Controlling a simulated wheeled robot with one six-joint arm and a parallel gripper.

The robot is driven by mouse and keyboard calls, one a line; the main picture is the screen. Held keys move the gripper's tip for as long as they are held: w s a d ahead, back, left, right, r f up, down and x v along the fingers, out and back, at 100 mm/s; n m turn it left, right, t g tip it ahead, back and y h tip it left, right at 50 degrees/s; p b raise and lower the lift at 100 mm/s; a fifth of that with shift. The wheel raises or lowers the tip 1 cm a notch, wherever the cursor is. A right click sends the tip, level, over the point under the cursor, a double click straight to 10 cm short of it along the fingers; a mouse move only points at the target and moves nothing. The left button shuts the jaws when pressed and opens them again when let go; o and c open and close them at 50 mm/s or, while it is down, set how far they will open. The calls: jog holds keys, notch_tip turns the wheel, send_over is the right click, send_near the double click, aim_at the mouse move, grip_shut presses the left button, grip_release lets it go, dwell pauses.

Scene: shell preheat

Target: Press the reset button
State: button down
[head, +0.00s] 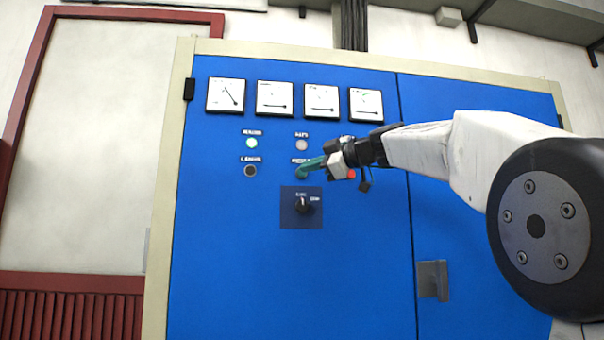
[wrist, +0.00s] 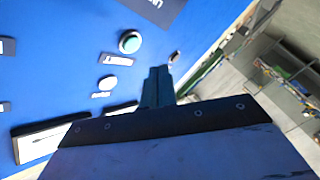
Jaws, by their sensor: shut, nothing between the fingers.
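The reset button (wrist: 130,42) is a round teal button with a pale ring on the blue cabinet front in the wrist view. A small label (wrist: 115,58) sits beside it. My gripper (wrist: 158,72) has its teal fingers closed together and empty. In the wrist view the fingertips appear beside the button, with blue panel visible between them. In the head view my gripper (head: 305,168) reaches in from the right and overlaps the button's place, under a partly covered label. I cannot tell the depth gap to the panel or whether the fingertips touch it.
A lit lamp (head: 251,143), a pale lamp (head: 301,145) and a black button (head: 250,171) are nearby. A red control (head: 351,174) is partly behind my gripper. A rotary knob (head: 303,204) sits below. Several gauges (head: 275,98) line the top.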

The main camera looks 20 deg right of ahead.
jog(key=shift+w+d, duration=0.2)
jog(key=shift+w, duration=0.55)
jog(key=shift+w+d, duration=0.15)
jog(key=shift+w, duration=0.55)
dwell(1.0)
jog(key=shift+w+d, duration=0.1)
jog(key=shift+w, duration=0.3)
jog(key=shift+w+d, duration=0.15)
jog(key=shift+w, duration=0.3)
dwell(0.5)
jog(key=shift+s, duration=0.15)
jog(key=shift+s+a, duration=0.25)
jog(key=shift+s, duration=0.4)
jog(key=s, duration=0.2)
jog(key=s+a, duration=0.1)
jog(key=s, duration=0.2)
jog(key=shift+a, duration=0.2)
